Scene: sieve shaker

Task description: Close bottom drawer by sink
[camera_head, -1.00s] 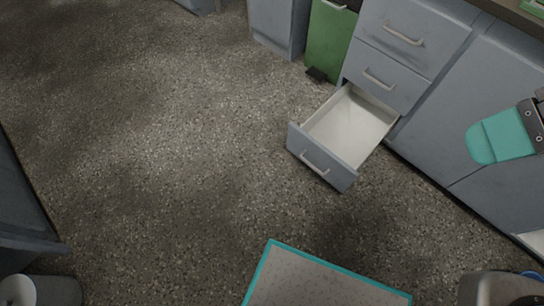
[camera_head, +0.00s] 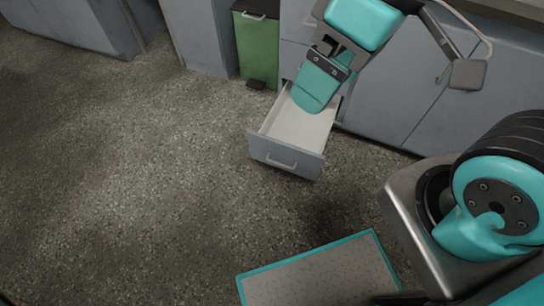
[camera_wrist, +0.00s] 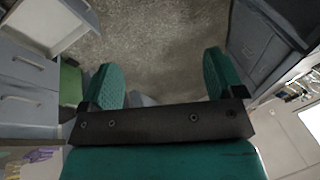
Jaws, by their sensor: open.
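The bottom drawer (camera_head: 287,157) stands pulled out from the grey cabinet in the head view. Its pale inside looks empty, and a light handle is on its front. My gripper (camera_head: 312,103) appears over the open drawer in the head view, with teal fingers pointing down. Its height above the drawer is hard to tell. In the wrist view my gripper (camera_wrist: 163,75) has two teal fingers spread apart with nothing between them. Part of the open drawer (camera_wrist: 58,27) shows at the upper left there. The sink is not clearly visible.
A green bin (camera_head: 257,47) with a black pedal stands left of the drawer. Closed grey cabinet doors (camera_head: 385,95) are to the right. Speckled floor (camera_head: 150,170) in front and to the left is free.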

